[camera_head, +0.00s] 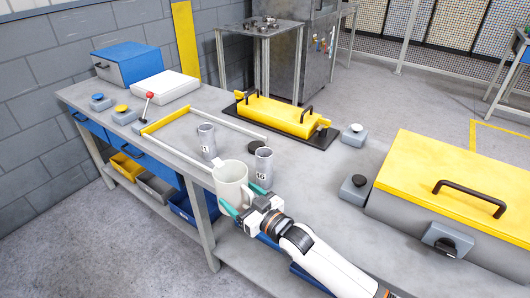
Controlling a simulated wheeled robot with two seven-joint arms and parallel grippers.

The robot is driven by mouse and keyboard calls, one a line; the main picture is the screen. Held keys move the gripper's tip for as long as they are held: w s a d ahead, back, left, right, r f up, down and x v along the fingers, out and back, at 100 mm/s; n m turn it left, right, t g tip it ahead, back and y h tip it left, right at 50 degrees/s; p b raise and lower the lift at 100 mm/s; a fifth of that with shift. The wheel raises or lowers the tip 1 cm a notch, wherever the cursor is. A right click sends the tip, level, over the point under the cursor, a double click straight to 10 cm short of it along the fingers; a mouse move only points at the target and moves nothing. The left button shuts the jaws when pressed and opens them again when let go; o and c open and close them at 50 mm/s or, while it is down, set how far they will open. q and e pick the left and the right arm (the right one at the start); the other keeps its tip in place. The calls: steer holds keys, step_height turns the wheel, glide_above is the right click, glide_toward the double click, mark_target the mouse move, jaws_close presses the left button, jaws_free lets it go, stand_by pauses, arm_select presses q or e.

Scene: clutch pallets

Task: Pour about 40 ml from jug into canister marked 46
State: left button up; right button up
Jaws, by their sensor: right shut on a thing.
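The jug (230,180) is a pale, cream-white vessel with an open top, near the table's front edge. My right gripper (243,200) is shut on the jug, with teal fingers around its lower part. The jug looks about upright; I cannot tell its liquid level or whether it touches the table. A grey canister (264,163) with a small label that seems to read 46 stands just right of the jug. A second grey canister (206,137), its label too small to read surely, stands behind the jug to the left. My left gripper is not in view.
A dark round disc (255,146) lies behind the labelled canister. A yellow box with handles (282,115) sits on a black mat at the back. A large yellow-lidded case (455,185) fills the right. A white box (164,86) and blue box (127,62) stand far left.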

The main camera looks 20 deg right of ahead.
mark_target(246, 182)
steer(key=shift+w+d+r, duration=0.1)
steer(key=shift+w+d, duration=0.15)
steer(key=shift+w, duration=0.2)
steer(key=shift+w+d+r, duration=0.1)
steer(key=shift+w+d, duration=0.15)
steer(key=shift+w, duration=0.2)
steer(key=shift+d+r+m, duration=0.1)
steer(key=shift+r+m, duration=0.1)
steer(key=shift+m, duration=0.1)
steer(key=shift+w+d+r+m, duration=0.15)
steer(key=shift+d+r+m, duration=0.2)
steer(key=shift+m, duration=0.5)
steer(key=shift+w+d+r+m, duration=0.2)
steer(key=shift+r+m, duration=0.25)
steer(key=shift+m, duration=0.4)
step_height(246, 182, up, 7)
steer(key=d+m+p, duration=0.1)
steer(key=m+p, duration=0.2)
steer(key=m, duration=0.4)
steer(key=shift+w+d+f+m, duration=0.15)
steer(key=shift+w+d+m, duration=0.15)
steer(key=shift+w+m, duration=0.1)
steer(key=shift+r+m+p, duration=0.3)
steer(key=shift+m+p, duration=0.1)
steer(key=shift+p, duration=0.05)
